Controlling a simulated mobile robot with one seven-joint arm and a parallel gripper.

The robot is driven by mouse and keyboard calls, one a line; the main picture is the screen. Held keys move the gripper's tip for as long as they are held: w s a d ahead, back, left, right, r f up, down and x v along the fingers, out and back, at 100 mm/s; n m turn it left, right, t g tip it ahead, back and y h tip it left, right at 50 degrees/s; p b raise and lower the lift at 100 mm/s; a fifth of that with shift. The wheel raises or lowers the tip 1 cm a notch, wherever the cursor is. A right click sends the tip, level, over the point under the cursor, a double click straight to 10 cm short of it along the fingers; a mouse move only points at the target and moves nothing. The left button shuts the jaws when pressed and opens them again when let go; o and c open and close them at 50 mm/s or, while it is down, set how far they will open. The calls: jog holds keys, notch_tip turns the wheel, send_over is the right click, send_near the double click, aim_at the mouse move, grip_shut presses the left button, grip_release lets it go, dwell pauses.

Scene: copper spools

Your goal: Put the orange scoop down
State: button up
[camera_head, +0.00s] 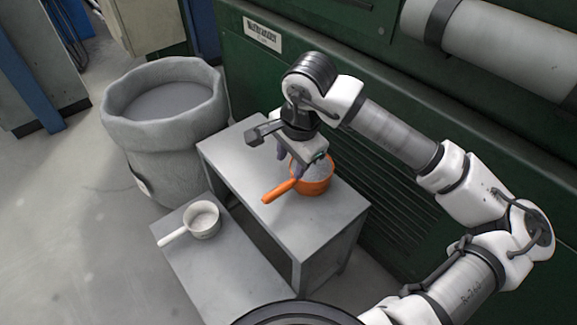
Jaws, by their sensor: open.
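The orange scoop (318,186) stands upright on the taller grey table (238,160), its handle pointing to the lower left. Its bowl holds a pale grey material. My gripper (291,160) is open and points down at the scoop's upper left rim. The fingers partly hide the far left side of the bowl. I cannot tell whether a finger touches the rim.
A white scoop (203,220) with pale contents rests on the lower grey table (215,270) at the front left. A large grey sack (165,150) stands left of the tables. A green machine wall (235,50) rises behind. The taller table's left end is clear.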

jog(key=shift+r, duration=0.35)
